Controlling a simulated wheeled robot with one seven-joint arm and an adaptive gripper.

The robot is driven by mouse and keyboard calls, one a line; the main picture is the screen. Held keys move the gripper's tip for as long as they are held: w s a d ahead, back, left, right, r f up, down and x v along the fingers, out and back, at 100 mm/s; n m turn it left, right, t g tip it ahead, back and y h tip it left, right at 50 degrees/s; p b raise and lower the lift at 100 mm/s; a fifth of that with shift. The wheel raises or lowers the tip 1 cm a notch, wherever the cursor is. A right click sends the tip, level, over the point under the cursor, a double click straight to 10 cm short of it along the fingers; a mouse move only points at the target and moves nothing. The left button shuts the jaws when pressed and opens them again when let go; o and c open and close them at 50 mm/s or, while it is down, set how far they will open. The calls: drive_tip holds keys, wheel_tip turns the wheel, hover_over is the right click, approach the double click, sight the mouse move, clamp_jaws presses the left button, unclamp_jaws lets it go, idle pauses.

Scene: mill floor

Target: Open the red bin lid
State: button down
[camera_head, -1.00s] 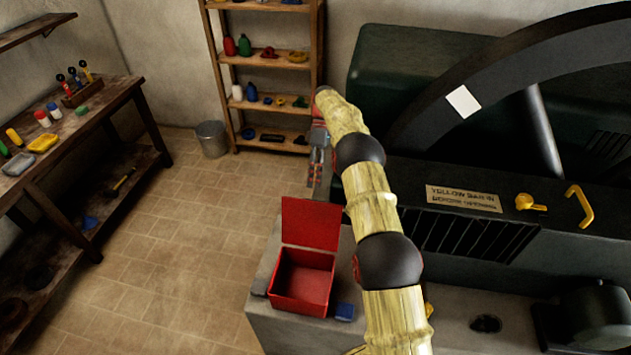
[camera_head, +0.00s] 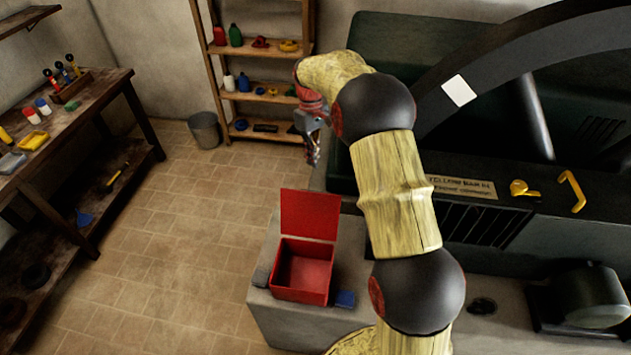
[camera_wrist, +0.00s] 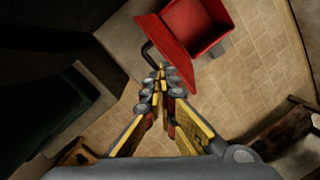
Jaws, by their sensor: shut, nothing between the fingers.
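The red bin (camera_head: 302,270) sits on a grey block, and its inside shows empty. Its red lid (camera_head: 309,215) stands raised, about upright, at the bin's back edge. My gripper (camera_head: 313,158) is shut and empty, above and behind the lid in the head view, apart from it. In the wrist view my shut fingers (camera_wrist: 160,75) point toward the lid (camera_wrist: 165,40), with the open bin (camera_wrist: 205,22) beyond it. A dark bent handle (camera_wrist: 149,54) shows at the lid's edge, close to the fingertips; whether they touch cannot be told.
A blue block (camera_head: 345,299) and a grey block (camera_head: 261,277) flank the bin on the grey plinth (camera_head: 285,325). The dark machine (camera_head: 520,215) stands at right. A workbench (camera_head: 75,125) and shelf (camera_head: 260,60) stand left and behind.

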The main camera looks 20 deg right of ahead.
drive_tip(key=w+d+f+m+t+h, duration=0.1)
drive_tip(key=w+d+f+m+t, duration=0.15)
drive_tip(key=f+m, duration=0.4)
drive_tip(key=w+d+f+m+t+h, duration=0.1)
drive_tip(key=w+d+f+m+t, duration=0.2)
drive_tip(key=f, duration=0.6)
drive_tip(key=shift+m+g, duration=0.65)
drive_tip(key=s+a, duration=0.3)
drive_tip(key=shift+a+r+p, duration=0.3)
drive_tip(key=shift+r+p, duration=0.05)
drive_tip(key=shift+r, duration=0.05)
drive_tip(key=s+a+r, duration=0.2)
drive_tip(key=s, duration=0.1)
drive_tip(key=shift+s+a+r+b, duration=0.15)
drive_tip(key=shift+b, duration=0.15)
drive_tip(key=shift+r, duration=0.1)
